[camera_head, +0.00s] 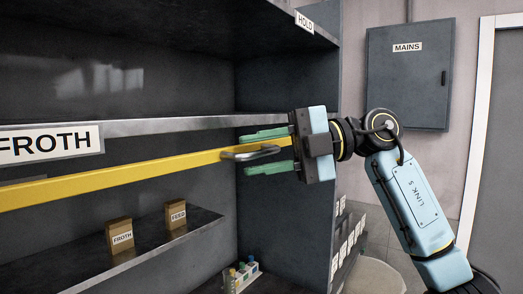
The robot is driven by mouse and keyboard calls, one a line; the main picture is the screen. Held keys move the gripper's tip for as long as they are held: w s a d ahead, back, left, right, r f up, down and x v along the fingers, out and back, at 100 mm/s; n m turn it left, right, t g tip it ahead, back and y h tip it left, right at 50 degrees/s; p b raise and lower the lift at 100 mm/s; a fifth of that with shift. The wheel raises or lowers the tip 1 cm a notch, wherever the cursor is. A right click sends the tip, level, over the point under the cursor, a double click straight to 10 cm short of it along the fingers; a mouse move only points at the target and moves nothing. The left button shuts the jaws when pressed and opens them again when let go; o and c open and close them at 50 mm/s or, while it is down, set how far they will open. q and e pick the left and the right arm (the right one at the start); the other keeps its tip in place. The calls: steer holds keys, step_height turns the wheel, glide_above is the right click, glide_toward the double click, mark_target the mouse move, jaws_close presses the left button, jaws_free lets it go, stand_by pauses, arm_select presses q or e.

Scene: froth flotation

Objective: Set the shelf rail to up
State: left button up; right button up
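The shelf rail is a long yellow bar (120,176) crossing the front of the shelf unit from the left edge to the right side. A grey handle (250,153) is fixed near its right end. My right gripper (265,151) reaches in from the right. Its green fingers are apart, one above the yellow bar and one below it, with the handle between them. I see a gap between each finger and the bar, so contact is not apparent. The bar's far right end is hidden behind the gripper body. My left gripper is not in view.
A metal shelf edge with a FROTH label (45,143) runs just above the bar. Below, a lower shelf (150,248) holds small FROTH (119,235) and FEED (176,215) boxes. A rack of small bottles (243,272) stands lower. A MAINS cabinet (408,80) hangs at right.

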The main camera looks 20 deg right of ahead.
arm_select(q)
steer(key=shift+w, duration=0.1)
arm_select(e)
jaws_close()
